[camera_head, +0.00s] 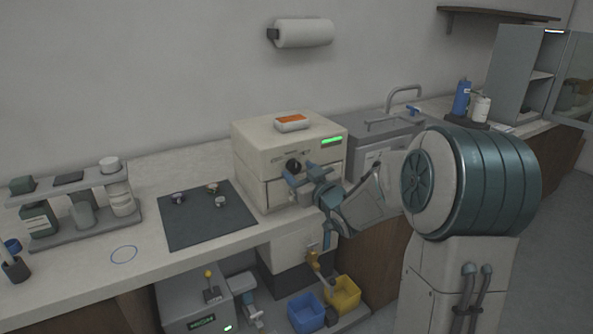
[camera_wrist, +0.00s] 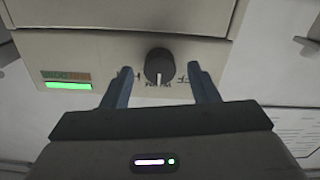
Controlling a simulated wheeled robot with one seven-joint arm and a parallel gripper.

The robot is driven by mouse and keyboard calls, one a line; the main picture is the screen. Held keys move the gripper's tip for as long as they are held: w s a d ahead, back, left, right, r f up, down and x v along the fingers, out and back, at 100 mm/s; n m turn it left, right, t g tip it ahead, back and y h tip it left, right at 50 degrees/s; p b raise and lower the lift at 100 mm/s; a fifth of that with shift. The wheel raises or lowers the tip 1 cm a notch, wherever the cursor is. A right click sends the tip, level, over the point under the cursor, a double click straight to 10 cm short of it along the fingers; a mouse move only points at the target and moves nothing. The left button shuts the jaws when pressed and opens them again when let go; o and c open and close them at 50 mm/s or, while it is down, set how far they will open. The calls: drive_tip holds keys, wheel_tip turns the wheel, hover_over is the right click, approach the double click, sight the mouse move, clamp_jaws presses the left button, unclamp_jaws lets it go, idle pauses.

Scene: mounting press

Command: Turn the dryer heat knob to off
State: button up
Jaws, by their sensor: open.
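The dryer heat knob (camera_wrist: 159,66) is a round black dial with a white pointer line. In the wrist view the line points down at the upside-down label WARM; a partly hidden label on the right looks like OFF, and one on the left begins with H. The knob sits on the front of a cream box, the dryer (camera_head: 265,160); the knob also shows in the head view (camera_head: 293,165). My gripper (camera_wrist: 160,72) is open in front of the panel, one finger on each side of the knob, with gaps between. Whether the fingertips touch the panel cannot be told.
A lit green display (camera_head: 332,141) is on the dryer's front. A white block with an orange top (camera_head: 291,122) lies on the dryer. A dark mat (camera_head: 206,232) with several small knobbed pieces lies to the left. Blue (camera_head: 306,312) and yellow (camera_head: 342,294) bins are below.

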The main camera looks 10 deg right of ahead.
drive_tip(key=shift+x, duration=0.9)
drive_tip(key=shift+c, duration=0.3)
